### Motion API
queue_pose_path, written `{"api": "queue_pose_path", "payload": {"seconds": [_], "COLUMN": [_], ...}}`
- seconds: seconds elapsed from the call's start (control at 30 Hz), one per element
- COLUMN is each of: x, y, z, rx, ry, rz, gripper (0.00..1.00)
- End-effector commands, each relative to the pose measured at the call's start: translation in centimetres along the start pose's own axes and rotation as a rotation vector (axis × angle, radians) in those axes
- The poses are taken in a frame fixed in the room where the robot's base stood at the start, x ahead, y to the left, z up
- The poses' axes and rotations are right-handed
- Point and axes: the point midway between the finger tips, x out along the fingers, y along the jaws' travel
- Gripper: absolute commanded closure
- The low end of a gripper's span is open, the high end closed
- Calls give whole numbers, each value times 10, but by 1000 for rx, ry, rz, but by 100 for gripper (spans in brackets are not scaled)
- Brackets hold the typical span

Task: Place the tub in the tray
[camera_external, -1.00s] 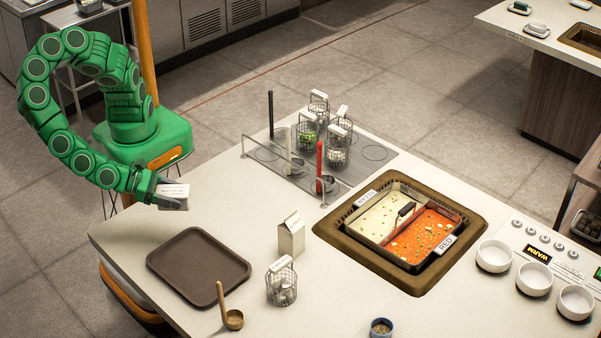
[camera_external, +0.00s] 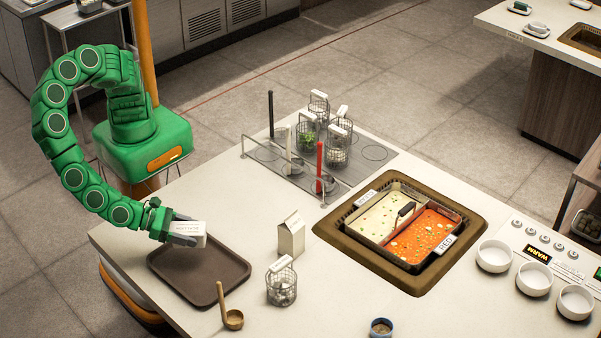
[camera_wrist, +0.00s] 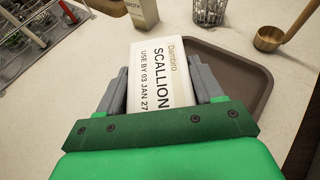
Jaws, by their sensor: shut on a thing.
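My gripper (camera_external: 182,233) is shut on a white tub (camera_external: 187,231) and holds it above the back part of the brown tray (camera_external: 205,284). In the wrist view the tub (camera_wrist: 158,75) sits between the two grey fingers, and its label reads "SCALLION" and "USE BY 03 JAN 27". The tray (camera_wrist: 240,75) shows under and to the right of the tub there. The tray's bare surface is empty in the external view, though its back part is partly hidden by my gripper and the tub.
A carton (camera_external: 291,236) and a wire basket (camera_external: 281,284) stand to the right of the tray. A ladle (camera_external: 231,316) lies by its front right corner. A brown-rimmed well with a divided pan of sauce (camera_external: 330,228) is farther right. A rack with baskets (camera_external: 345,180) stands behind.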

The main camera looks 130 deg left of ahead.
Motion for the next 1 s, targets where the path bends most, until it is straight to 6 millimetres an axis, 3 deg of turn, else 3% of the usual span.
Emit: {"api": "queue_pose_path", "payload": {"seconds": [0.4, 0.67, 1.0], "x": [27, 33, 44], "y": [-27, -32, -30], "z": [-28, -33, -60], "rx": [-1, -2, 1], "ry": [0, 0, -1], "rz": [-1, 0, 1], "gripper": [76, 76, 76]}}
